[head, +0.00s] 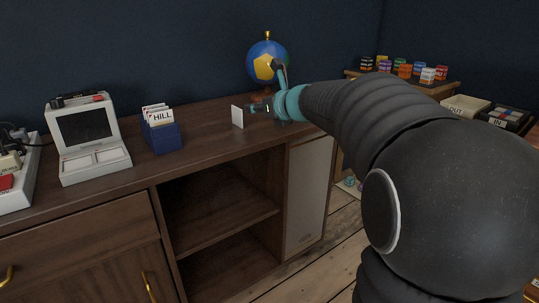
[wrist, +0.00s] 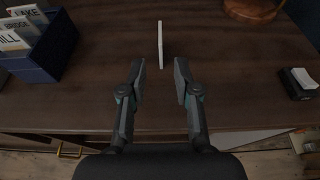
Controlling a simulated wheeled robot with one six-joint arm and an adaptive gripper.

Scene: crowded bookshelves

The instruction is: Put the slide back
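A thin white square slide (head: 237,117) stands upright on edge on the wooden cabinet top. In the wrist view the slide (wrist: 160,42) shows edge-on. My gripper (head: 258,107) is open and empty, just right of the slide. In the wrist view my gripper (wrist: 160,72) has one fingertip on each side of the line of the slide, whose near end reaches the gap between the tips. A dark blue box (head: 164,138) to the left holds several upright labelled slides; the front one reads HILL. The box (wrist: 40,62) also shows in the wrist view.
A white viewer with a dark screen (head: 86,138) stands left of the box. A globe (head: 267,62) stands behind my gripper. A small black holder with white cards (wrist: 299,84) lies at the right. The cabinet top between box and slide is clear.

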